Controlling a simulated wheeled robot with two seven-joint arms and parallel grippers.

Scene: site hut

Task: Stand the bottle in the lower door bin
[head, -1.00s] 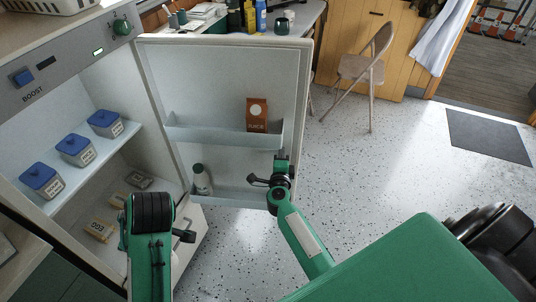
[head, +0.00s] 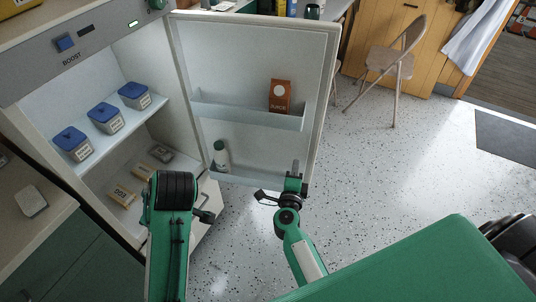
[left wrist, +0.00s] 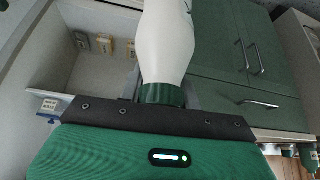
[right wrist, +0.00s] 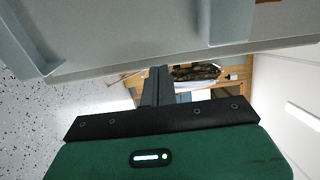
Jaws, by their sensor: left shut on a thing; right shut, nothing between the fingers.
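My left gripper (left wrist: 165,95) is shut on a white bottle (left wrist: 165,40) with a green cap, held at the cap end. In the head view my left arm hides these fingers and the held bottle. The refrigerator door stands open. Its lower door bin (head: 262,180) is low on the inner side. A small white bottle with a dark top (head: 221,156) stands upright at that bin's left end. My right gripper (head: 295,168) is shut and empty by the door's lower right corner; contact with the door cannot be told. Its closed fingers show in the right wrist view (right wrist: 157,86).
An orange-brown juice carton (head: 280,96) stands in the upper door bin (head: 240,112). Blue-lidded boxes (head: 105,118) stand on the refrigerator shelf; small labelled packs (head: 122,195) lie below. A folding chair (head: 392,65) stands right of the door. The speckled floor between is clear.

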